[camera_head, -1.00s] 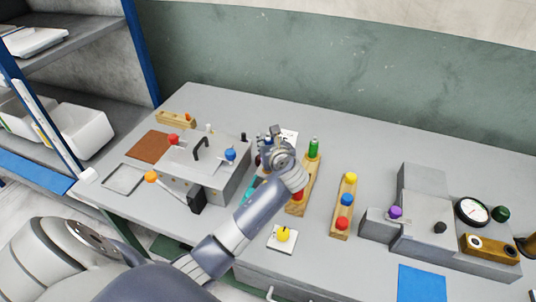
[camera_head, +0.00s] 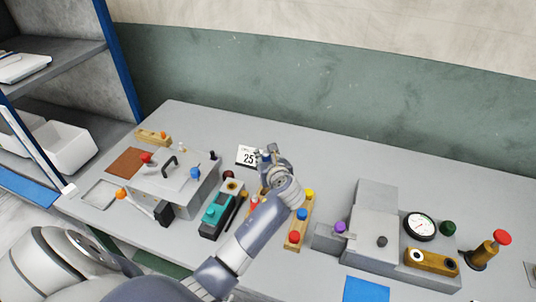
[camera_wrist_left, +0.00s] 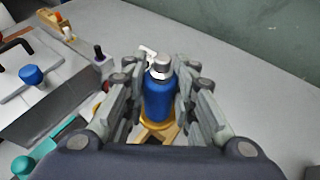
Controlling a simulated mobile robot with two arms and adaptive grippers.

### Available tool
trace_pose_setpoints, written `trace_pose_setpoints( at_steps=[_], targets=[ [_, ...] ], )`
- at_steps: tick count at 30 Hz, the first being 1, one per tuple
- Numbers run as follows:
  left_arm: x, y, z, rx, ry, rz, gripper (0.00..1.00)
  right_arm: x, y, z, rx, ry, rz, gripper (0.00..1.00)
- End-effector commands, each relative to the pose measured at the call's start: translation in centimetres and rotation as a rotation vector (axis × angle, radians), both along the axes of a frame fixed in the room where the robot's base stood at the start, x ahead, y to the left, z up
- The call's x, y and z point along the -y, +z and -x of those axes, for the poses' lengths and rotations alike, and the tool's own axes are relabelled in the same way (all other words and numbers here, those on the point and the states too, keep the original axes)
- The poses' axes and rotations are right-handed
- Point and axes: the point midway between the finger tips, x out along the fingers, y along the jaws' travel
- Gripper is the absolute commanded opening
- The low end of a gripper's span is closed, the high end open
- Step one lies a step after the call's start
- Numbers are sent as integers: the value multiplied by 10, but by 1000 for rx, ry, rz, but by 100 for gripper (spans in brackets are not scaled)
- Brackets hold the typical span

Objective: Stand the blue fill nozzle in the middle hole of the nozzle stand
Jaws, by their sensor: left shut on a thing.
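The blue fill nozzle (camera_wrist_left: 158,98) is upright, with a grey top, between the fingers of my left gripper (camera_wrist_left: 160,92) in the left wrist view. My left gripper (camera_head: 268,158) is shut on it. The wooden nozzle stand (camera_wrist_left: 160,133) lies directly beneath the nozzle, with a yellowish ring around the nozzle's lower end. I cannot tell whether the tip is inside a hole or just above it. In the head view my gripper and forearm cover most of the stand; a red nozzle (camera_head: 253,202) shows at its near end. My right gripper is out of view.
A wooden rack with red, blue and yellow knobs (camera_head: 295,237) stands close right of my forearm. A teal device (camera_head: 213,213) and a grey press with a blue knob (camera_head: 195,173) stand left. A card marked 25 (camera_head: 247,156) stands behind. The table's back is clear.

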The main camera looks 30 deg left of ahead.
Motion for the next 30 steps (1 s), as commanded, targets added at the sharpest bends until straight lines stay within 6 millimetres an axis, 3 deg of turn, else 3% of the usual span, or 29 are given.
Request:
trace_pose_setpoints(
  at_steps=[3, 7, 13, 19, 30],
  targets=[
    [0, 1, 0, 2, -1, -1, 0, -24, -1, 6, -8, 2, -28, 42],
    [0, 2, -1, 2, -1, -1, 0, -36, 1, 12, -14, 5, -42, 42],
    [0, 5, 0, -1, -1, -2, 0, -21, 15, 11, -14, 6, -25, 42],
    [0, -23, 0, 0, 0, -1, 0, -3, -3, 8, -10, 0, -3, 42],
    [0, -52, 0, 1, 0, -2, 0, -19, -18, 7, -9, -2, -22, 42]
  ],
)
